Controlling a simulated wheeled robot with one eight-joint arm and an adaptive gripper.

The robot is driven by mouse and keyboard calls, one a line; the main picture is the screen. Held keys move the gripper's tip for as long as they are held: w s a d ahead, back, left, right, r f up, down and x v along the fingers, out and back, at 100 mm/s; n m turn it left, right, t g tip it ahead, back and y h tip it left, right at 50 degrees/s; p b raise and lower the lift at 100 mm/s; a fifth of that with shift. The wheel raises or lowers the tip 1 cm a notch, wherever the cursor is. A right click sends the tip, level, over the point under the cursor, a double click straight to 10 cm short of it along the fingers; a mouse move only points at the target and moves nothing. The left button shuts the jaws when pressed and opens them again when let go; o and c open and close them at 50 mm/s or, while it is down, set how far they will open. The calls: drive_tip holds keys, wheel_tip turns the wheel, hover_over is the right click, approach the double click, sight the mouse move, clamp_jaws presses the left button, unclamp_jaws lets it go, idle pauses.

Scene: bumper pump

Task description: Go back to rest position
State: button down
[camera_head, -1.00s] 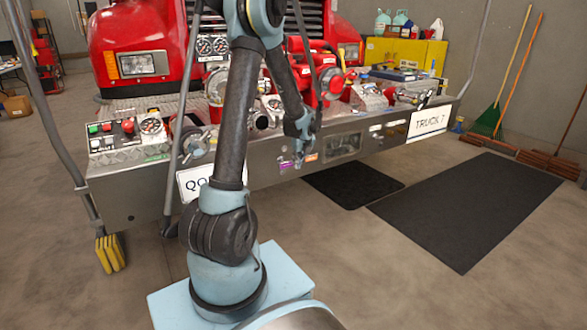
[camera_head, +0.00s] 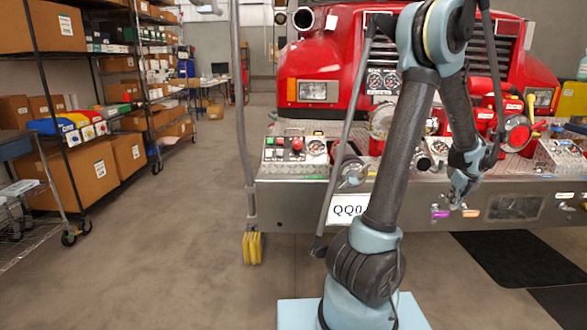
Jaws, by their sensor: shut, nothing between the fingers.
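My gripper (camera_head: 459,200) hangs at the end of my folded arm, right of the picture's middle. It points downward in front of the truck's silver bumper (camera_head: 290,203). Its fingers are shut and nothing shows between them. My arm hides part of the bumper and of the white plate (camera_head: 344,209) marked "QQ0".
The red truck (camera_head: 318,62) fills the back right. A control panel (camera_head: 296,150) with buttons and a gauge sits on the bumper. Shelves with boxes (camera_head: 90,170) stand on the left. Dark mats (camera_head: 515,258) lie at right. The left floor is clear.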

drive_tip(key=s+a+r+n+g, duration=0.1)
drive_tip(key=a+r+n, duration=0.3)
drive_tip(key=a+n, duration=0.75)
drive_tip(key=s+a+r+n, duration=0.1)
drive_tip(key=a+r+n, duration=0.3)
drive_tip(key=a, duration=1.4)
drive_tip(key=s+a+f+n, duration=0.3)
drive_tip(key=s+a+n, duration=0.5)
drive_tip(key=s+n, duration=0.1)
drive_tip(key=s+a+f+n+g, duration=0.1)
drive_tip(key=s+a+f+n, duration=0.3)
drive_tip(key=s+a+n, duration=0.4)
drive_tip(key=shift+s+a+n, duration=0.4)
drive_tip(key=shift+a+n, duration=0.3)
drive_tip(key=shift+n, duration=0.75)
